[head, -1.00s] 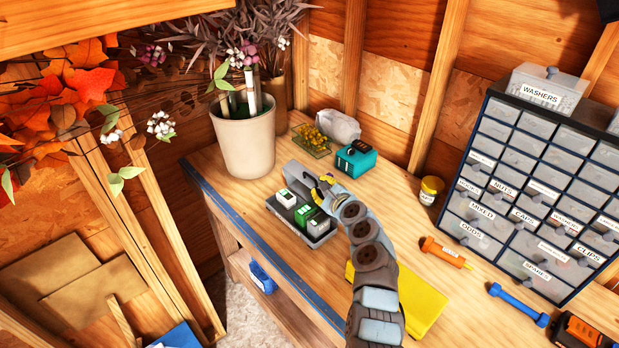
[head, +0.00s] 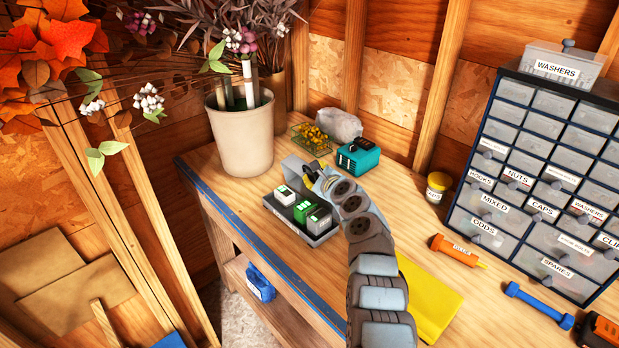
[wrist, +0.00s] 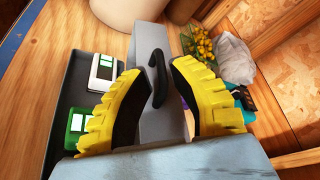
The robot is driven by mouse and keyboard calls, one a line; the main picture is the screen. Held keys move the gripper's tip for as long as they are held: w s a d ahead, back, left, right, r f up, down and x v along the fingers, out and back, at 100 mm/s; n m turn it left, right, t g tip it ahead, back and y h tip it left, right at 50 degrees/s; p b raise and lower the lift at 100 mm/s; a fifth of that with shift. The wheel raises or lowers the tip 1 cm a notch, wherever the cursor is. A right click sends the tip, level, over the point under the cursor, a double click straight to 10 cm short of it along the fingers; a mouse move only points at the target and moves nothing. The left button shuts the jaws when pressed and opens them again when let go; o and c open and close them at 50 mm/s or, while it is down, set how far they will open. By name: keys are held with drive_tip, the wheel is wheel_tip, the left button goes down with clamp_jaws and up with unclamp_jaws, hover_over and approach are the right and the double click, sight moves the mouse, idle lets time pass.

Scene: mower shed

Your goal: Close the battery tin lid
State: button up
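The grey battery tin (head: 300,232) sits on the bench with its lid raised. White and green batteries (head: 306,213) stand in it. The lid (head: 290,164) stands up along the tin's back side, partly hidden by my gripper (head: 310,178). In the wrist view the lid (wrist: 150,130) has a dark hooked handle (wrist: 156,78). My gripper's yellow fingers (wrist: 160,90) are apart, one on each side of the handle, with gaps visible. The tin (wrist: 78,70) lies to the left of the fingers there. Whether a finger touches the lid is unclear.
A plant pot (head: 240,138) stands left behind the tin. A teal battery pack (head: 356,158) and a small yellow-flowered tray (head: 310,139) are close behind my gripper. A yellow item (head: 428,296) lies right of my arm. A drawer cabinet (head: 540,180) stands at right.

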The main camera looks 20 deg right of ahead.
drive_tip(key=shift+w+f+b, duration=0.5)
drive_tip(key=shift+w+b, duration=0.1)
drive_tip(key=shift+b, duration=1.05)
drive_tip(key=shift+w+b, duration=0.3)
drive_tip(key=shift+b, duration=0.55)
drive_tip(key=shift+w+a+b, duration=0.1)
drive_tip(key=shift+w+b, duration=0.15)
drive_tip(key=shift+b, duration=0.7)
drive_tip(key=shift+w+r, duration=0.15)
clamp_jaws()
